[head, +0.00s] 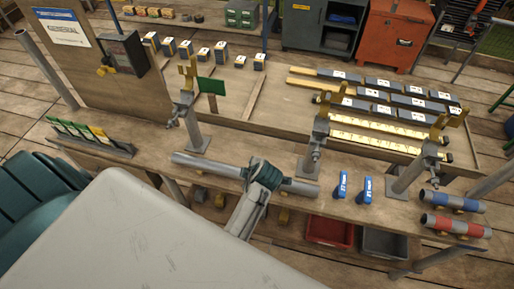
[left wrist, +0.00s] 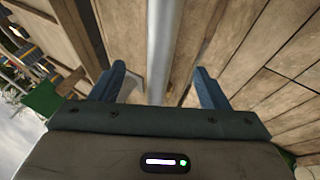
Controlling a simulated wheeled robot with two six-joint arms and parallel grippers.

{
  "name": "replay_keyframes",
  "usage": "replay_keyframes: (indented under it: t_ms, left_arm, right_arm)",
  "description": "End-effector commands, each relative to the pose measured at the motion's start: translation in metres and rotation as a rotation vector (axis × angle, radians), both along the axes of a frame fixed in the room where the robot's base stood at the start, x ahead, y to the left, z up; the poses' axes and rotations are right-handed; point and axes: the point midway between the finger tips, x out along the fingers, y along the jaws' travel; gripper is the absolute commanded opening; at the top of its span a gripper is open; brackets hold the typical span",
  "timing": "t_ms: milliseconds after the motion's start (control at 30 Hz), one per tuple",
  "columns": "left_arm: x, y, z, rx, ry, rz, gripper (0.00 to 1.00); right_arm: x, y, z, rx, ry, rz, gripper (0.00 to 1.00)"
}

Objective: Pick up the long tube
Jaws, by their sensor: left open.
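The long tube (head: 210,165) is a plain grey metal pipe lying across the front of the wooden bench. My left gripper (head: 262,176) is over the tube, right of its middle, and hides part of it in the head view. In the left wrist view the tube (left wrist: 160,45) runs up the picture between the two blue-grey fingers of the open left gripper (left wrist: 159,85). Gaps show on both sides, with no contact visible. How deep the tube sits between the fingers I cannot tell. My right gripper is not in view.
Upright clamp stands (head: 194,130) rise behind the tube, with another (head: 313,145) near its right end. A small rack of cards (head: 90,138) stands at the left.

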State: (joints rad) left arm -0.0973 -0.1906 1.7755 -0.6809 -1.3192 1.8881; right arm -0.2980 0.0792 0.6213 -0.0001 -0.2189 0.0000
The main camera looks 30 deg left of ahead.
Motion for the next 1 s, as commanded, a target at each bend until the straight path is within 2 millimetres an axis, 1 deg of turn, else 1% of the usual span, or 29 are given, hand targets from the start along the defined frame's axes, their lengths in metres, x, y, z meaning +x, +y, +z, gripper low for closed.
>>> replay_keyframes:
  t_ms: [67,233,300,400,633,900,1000]
  left_arm:
    - [0.002,0.003,-0.002,0.0,-0.007,0.014,0.69]
    - [0.009,0.014,-0.024,0.002,-0.007,0.014,0.69]
    - [0.013,0.018,-0.034,-0.001,-0.008,0.013,0.69]
    - [0.017,0.024,-0.043,0.0,-0.008,0.012,0.69]
    - [0.02,0.029,-0.053,-0.002,-0.007,0.011,0.69]
    - [0.029,0.045,-0.084,0.0,-0.008,0.011,0.69]
    - [0.032,0.049,-0.089,-0.002,-0.007,0.011,0.69]
  right_arm:
    - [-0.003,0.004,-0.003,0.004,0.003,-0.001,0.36]
    - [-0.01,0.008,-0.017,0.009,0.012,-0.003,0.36]
    - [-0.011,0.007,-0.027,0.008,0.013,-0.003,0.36]
    - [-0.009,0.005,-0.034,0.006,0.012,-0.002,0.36]
    - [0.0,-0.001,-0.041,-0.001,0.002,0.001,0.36]
    - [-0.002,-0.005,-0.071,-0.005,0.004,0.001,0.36]
    - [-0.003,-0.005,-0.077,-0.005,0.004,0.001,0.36]
